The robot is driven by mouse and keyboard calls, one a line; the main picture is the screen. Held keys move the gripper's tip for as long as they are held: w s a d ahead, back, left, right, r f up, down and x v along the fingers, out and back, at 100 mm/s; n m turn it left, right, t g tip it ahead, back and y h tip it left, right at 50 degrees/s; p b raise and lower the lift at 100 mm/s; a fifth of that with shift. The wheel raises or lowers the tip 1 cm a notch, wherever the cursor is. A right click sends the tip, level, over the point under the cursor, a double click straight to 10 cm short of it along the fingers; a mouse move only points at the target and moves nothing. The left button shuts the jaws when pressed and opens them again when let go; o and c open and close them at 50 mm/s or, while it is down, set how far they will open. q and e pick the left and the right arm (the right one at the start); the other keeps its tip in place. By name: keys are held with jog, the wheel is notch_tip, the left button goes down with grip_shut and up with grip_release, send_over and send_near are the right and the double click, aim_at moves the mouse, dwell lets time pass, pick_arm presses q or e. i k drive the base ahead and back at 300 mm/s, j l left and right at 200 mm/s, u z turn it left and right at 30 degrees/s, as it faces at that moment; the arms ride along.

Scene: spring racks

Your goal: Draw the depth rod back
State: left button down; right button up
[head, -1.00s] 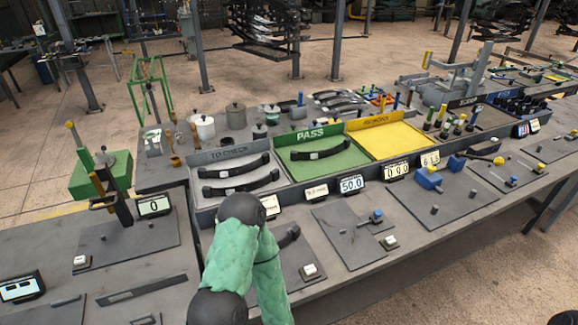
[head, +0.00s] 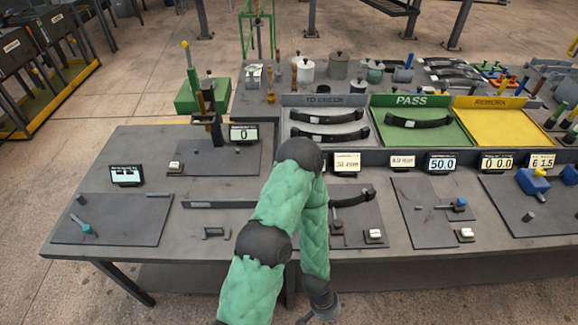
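No label I can read names the depth rod. One candidate is a thin rod with a blue knob (head: 460,203) on a grey plate right of centre, below the display reading 50.0. Another is a short teal-ended rod (head: 85,228) on the far left plate. My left arm, in a green sleeve, rises from the bottom centre and bends down again. My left gripper (head: 325,312) is at the bottom edge, partly cut off, in front of the bench and apart from both rods. Its opening cannot be made out. My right gripper is out of view.
My arm partly covers a plate with a dark curved spring (head: 352,197). A green press (head: 200,95) stands back left. The bench's left front is mostly clear.

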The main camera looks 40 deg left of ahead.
aim_at(336, 229)
jog(key=u, duration=1.2)
